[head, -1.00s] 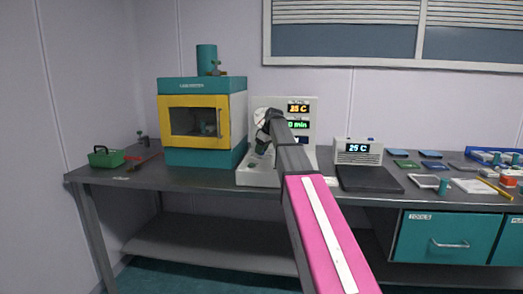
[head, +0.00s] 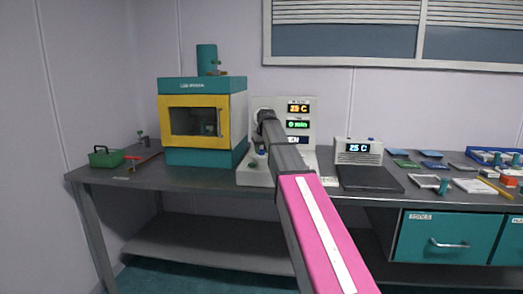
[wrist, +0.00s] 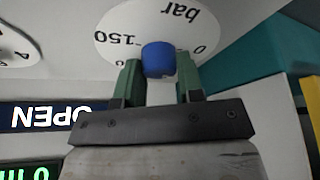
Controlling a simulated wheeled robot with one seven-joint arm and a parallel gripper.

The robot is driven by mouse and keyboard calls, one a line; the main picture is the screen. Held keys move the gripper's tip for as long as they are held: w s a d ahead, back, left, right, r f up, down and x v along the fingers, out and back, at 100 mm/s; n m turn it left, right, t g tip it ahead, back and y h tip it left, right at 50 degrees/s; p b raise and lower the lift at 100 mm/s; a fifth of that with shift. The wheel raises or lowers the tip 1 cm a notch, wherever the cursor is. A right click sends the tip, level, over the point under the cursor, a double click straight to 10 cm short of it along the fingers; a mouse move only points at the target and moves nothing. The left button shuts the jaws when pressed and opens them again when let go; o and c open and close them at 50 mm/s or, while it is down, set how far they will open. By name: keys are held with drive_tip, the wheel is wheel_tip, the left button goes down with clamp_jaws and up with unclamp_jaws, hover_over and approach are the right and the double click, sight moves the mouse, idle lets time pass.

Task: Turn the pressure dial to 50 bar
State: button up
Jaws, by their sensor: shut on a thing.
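The pressure dial is a white disc (wrist: 118,20) marked "bar", "150" and "0", with a blue knob (wrist: 158,60) at its middle. In the wrist view it is seen upside down. My gripper (wrist: 160,75) has its two green fingers on either side of the blue knob and is shut on it. The dial's pointer reading cannot be made out. In the head view my arm covers most of the dial on the white rheometer (head: 308,108), whose displays show about 25 C, a green "min" line and a third, unclear line.
A teal and yellow oven (head: 200,85) stands just left of the rheometer. A small unit reading 25 C (head: 358,152) with a dark plate stands to the right. A green basket (head: 106,158) is at the far left. An "OPEN" sign (wrist: 45,116) is close to my gripper.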

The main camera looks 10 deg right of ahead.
drive_tip(key=m+h, duration=0.2)
drive_tip(key=m, duration=0.3)
drive_tip(key=shift+a+m, duration=0.1)
drive_tip(key=shift+m, duration=0.3)
idle(0.4)
drive_tip(key=o, duration=0.9)
drive_tip(key=shift+r, duration=0.1)
drive_tip(key=v, duration=1)
drive_tip(key=shift+a+r, duration=0.2)
drive_tip(key=shift+r, duration=0.1)
